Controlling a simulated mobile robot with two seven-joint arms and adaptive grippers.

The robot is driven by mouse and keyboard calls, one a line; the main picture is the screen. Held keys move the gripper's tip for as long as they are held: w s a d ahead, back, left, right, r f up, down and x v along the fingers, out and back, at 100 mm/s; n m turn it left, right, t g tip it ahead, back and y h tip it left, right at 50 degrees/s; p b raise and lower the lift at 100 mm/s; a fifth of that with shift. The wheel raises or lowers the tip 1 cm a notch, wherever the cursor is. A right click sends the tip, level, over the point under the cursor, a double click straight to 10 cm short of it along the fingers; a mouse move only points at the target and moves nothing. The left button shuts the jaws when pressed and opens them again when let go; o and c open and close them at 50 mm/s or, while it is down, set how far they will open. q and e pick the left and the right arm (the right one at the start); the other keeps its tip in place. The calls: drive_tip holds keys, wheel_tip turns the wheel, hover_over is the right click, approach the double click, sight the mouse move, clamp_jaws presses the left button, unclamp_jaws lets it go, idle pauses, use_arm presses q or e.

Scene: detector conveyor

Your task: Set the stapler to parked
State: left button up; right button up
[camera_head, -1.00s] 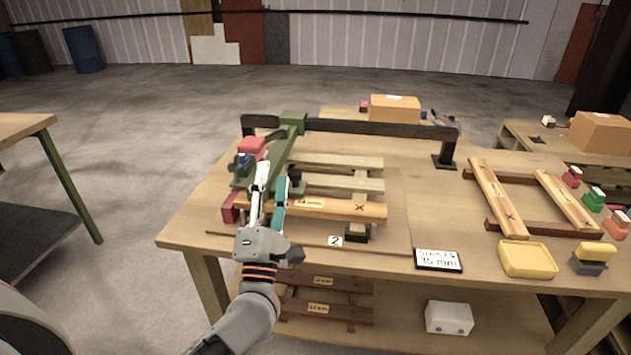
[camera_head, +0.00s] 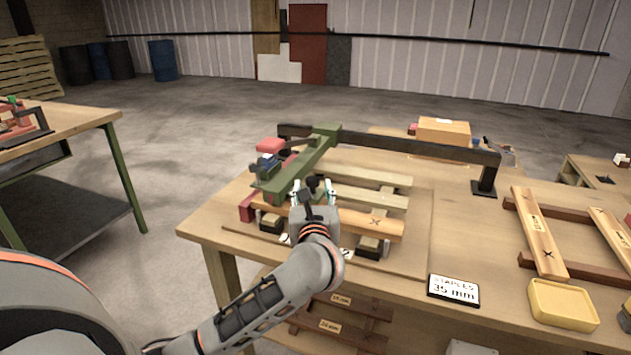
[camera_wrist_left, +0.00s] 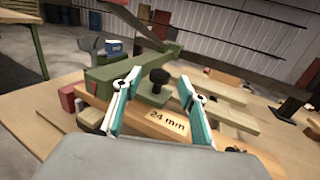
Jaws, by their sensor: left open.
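The stapler is a green arm (camera_head: 300,165) mounted on a black rail (camera_head: 410,147), lying over a wooden pallet (camera_head: 375,222). It also shows in the left wrist view (camera_wrist_left: 115,82). Contact with the knob cannot be told. My right gripper is not in view.
A sign reading "STAPLES 35 mm" (camera_head: 453,290) and a yellow tray (camera_head: 562,305) lie at the front right. A second pallet (camera_head: 540,234) lies at right. Clear tabletop shows between the pallets.

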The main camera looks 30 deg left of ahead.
sight(313, 183)
use_arm(q)
drive_tip(key=shift+x, duration=2.6)
drive_tip(key=shift+d, duration=0.1)
clamp_jaws()
